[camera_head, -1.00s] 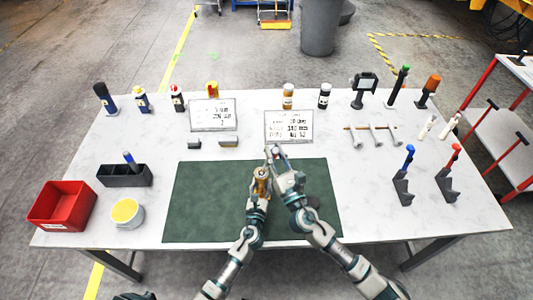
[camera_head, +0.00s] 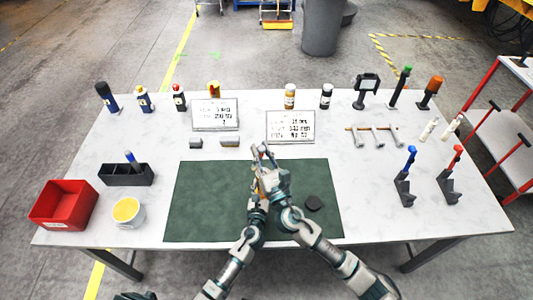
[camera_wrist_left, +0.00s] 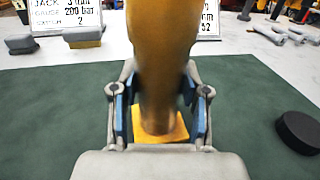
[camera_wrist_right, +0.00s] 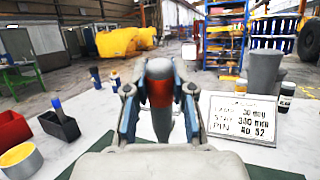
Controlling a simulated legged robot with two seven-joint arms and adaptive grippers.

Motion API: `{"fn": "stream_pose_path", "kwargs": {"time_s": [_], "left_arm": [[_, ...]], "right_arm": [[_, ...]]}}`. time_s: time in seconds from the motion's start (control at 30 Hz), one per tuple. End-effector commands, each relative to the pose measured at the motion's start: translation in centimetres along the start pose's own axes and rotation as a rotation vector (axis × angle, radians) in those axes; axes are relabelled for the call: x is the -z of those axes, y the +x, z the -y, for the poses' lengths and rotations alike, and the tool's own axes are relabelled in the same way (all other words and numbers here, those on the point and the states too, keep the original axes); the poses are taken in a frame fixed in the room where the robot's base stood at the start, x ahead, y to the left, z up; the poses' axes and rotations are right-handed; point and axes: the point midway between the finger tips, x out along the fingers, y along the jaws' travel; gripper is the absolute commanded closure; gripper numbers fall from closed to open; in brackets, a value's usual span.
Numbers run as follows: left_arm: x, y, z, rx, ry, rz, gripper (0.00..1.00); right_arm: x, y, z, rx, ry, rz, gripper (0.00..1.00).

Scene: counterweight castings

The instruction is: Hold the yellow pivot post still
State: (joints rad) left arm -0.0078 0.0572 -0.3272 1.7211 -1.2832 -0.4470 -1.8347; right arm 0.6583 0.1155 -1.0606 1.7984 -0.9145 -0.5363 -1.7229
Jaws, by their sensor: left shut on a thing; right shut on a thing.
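The yellow pivot post (camera_wrist_left: 163,60) stands upright on a square yellow foot (camera_wrist_left: 175,130) on the green mat (camera_head: 195,205). My left gripper (camera_wrist_left: 160,105) is shut around the post, low near its foot. In the head view my right gripper (camera_head: 264,158) and its wrist cover most of the post and my left gripper. My right gripper, in its own wrist view (camera_wrist_right: 159,95), is shut on a grey round-ended thing with a red-brown band (camera_wrist_right: 160,68). I cannot tell exactly what that thing is or whether it touches the post.
A dark round disc (camera_head: 313,202) lies on the mat to the right. Two printed cards (camera_head: 215,113) stand behind the mat. A red bin (camera_head: 62,205), a black holder (camera_head: 126,174) and a yellow-topped tub (camera_head: 128,212) stand at left. The mat's left part is clear.

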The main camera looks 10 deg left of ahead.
Motion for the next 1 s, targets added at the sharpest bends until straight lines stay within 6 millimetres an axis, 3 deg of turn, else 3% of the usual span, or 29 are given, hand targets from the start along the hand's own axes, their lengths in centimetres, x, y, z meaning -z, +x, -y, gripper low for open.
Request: {"fn": "stream_pose_path", "kwargs": {"time_s": [0.6, 1.0], "left_arm": [[0.1, 0.0, -0.1, -0.002, 0.001, -0.002, 1.00], [0.1, 0.0, -0.1, -0.002, 0.001, -0.002, 1.00]], "right_arm": [[-5.5, 1.9, -0.3, -0.003, -0.002, 0.005, 1.00], [-6.2, 2.2, -0.3, -0.002, -0.001, 0.002, 1.00]]}}
